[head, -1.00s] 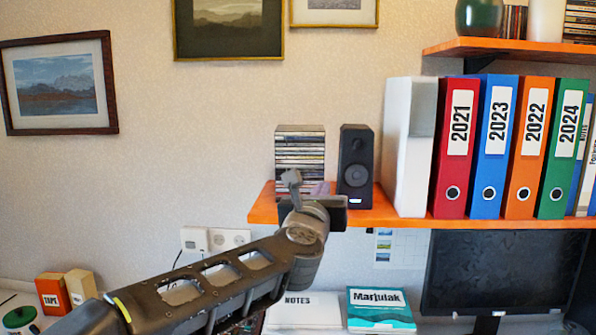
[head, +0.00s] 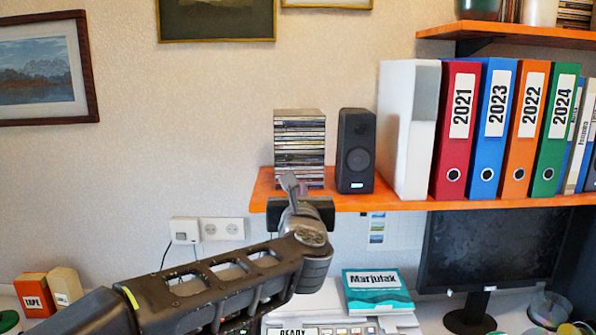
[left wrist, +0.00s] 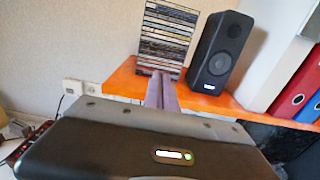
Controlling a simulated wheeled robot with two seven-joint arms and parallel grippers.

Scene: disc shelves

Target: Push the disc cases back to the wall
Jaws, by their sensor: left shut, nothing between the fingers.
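A stack of disc cases (head: 299,140) stands upright on the left end of the orange shelf (head: 400,202), close to the wall. It also shows in the left wrist view (left wrist: 166,38). My left gripper (head: 290,184) is shut and empty, with its fingers pointing at the lower front of the stack. In the left wrist view the closed fingertips (left wrist: 162,78) overlap the bottom of the stack; I cannot tell whether they touch it. The gap between the stack's back and the wall is hidden. My right gripper is not in view.
A black speaker (head: 356,150) stands just right of the stack. A white box (head: 405,130) and several binders (head: 487,125) fill the shelf further right. Below are a monitor (head: 490,250) and a teal book (head: 376,291).

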